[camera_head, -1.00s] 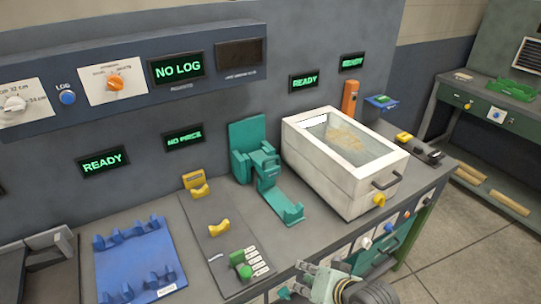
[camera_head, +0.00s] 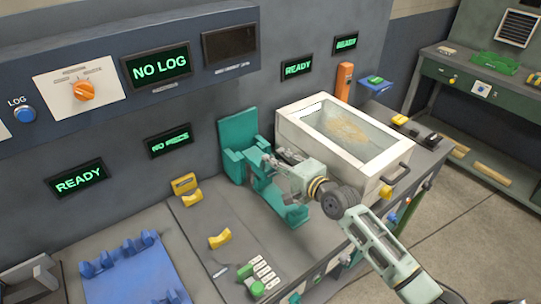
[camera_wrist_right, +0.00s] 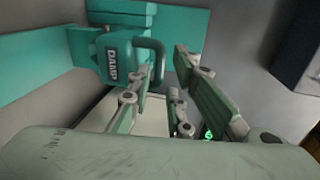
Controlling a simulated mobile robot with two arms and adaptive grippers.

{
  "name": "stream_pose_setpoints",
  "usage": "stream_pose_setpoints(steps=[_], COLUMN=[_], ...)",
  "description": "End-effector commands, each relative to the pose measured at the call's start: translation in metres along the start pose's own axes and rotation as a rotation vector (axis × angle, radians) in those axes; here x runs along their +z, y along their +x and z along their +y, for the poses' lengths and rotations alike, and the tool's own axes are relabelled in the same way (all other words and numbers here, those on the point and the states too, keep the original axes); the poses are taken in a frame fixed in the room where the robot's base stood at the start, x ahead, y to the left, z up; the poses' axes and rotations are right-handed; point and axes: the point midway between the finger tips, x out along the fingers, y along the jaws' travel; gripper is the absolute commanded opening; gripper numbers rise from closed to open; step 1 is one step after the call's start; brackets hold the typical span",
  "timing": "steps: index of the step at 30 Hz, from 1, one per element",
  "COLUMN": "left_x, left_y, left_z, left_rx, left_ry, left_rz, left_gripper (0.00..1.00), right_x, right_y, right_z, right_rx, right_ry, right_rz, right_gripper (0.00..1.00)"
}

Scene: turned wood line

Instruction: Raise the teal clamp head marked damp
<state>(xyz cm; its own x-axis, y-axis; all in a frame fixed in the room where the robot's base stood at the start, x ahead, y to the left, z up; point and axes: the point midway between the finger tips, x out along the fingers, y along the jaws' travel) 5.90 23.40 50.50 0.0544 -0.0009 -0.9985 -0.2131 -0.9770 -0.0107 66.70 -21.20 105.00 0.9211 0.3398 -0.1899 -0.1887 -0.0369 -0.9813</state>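The teal clamp head (camera_wrist_right: 90,48), with a dark label reading DAMP, shows in the right wrist view with a looped handle (camera_wrist_right: 158,58) on its right side. It belongs to the teal clamp stand (camera_head: 238,150) on the bench, and my right gripper partly hides it in the head view. My right gripper (camera_head: 277,166) is at the clamp head, reaching in from the right. In the wrist view its fingers (camera_wrist_right: 166,62) are spread apart, with the handle close to the left finger. I cannot tell whether they touch. My left gripper is not in view.
A white glass-topped box (camera_head: 290,128) stands just right of the clamp. Wall displays read NO LOG (camera_head: 158,66) and READY (camera_head: 78,179).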

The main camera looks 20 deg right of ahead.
Motion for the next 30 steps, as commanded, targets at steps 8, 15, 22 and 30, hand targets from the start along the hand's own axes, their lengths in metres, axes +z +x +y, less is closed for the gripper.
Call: stream_pose_setpoints(steps=[8, 15, 22, 30], left_x=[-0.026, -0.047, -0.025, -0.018], left_y=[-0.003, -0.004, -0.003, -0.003], left_z=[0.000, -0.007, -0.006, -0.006], left_rx=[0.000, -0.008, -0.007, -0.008], left_ry=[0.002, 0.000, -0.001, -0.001], left_rz=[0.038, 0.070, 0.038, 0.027], left_gripper=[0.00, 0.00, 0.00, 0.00], right_x=[0.001, 0.001, 0.001, 0.001], right_y=[0.029, 0.032, 0.032, 0.031], right_z=[-0.001, 0.001, 0.000, 0.001], right_rx=[0.000, 0.001, 0.001, 0.001], right_ry=[-0.001, -0.001, -0.001, -0.001], right_rz=[-0.001, -0.001, -0.001, -0.001], right_gripper=[0.18, 0.18, 0.07, 0.00])
